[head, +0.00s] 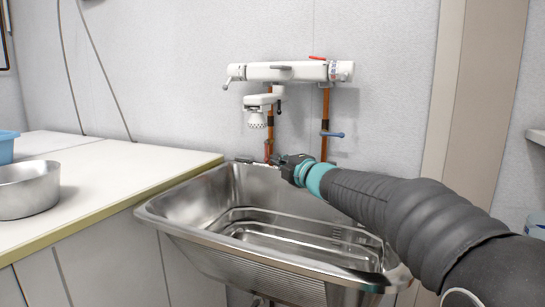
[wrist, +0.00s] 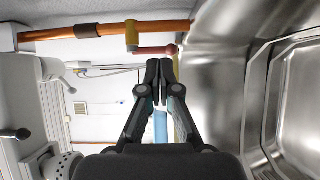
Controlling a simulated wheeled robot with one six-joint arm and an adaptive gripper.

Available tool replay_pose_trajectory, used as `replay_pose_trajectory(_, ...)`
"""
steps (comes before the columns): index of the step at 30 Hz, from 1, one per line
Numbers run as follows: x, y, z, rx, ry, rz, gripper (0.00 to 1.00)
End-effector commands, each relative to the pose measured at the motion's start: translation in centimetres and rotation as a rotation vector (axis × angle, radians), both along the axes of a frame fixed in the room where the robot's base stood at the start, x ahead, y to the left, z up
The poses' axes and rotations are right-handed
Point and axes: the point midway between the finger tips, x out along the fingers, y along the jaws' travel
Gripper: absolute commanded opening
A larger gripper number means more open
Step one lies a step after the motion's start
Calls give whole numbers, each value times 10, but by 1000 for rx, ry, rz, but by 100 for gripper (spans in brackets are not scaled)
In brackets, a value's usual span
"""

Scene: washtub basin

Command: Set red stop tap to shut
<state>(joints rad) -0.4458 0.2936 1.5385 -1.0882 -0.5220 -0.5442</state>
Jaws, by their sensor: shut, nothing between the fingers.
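The red stop tap (wrist: 154,50) shows in the wrist view as a red lever on a brass valve body, on a copper pipe. Its lever lies roughly along the pipe. In the head view the tap (head: 268,149) is small, low on the left copper pipe, partly behind my gripper. My gripper (wrist: 159,66) is shut and empty. Its fingertips are right beside the lever, near its free end; I cannot tell whether they touch it. In the head view my gripper (head: 276,160) is above the back rim of the basin, close to the wall.
The steel basin (head: 160,212) lies below my arm. A white mixer (head: 285,72) with a spray head (head: 257,119) is above. A counter (head: 100,190) with a steel bowl (head: 28,190) is at left.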

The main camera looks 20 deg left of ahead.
Motion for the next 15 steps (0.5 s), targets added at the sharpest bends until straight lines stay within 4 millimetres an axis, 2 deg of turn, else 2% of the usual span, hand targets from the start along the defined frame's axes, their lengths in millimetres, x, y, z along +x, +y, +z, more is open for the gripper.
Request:
replay_pose_trajectory(6, 16, 20, 0, 1, 1, 1, 0)
replay_pose_trajectory(15, 20, 26, 0, 0, 0, 0, 0)
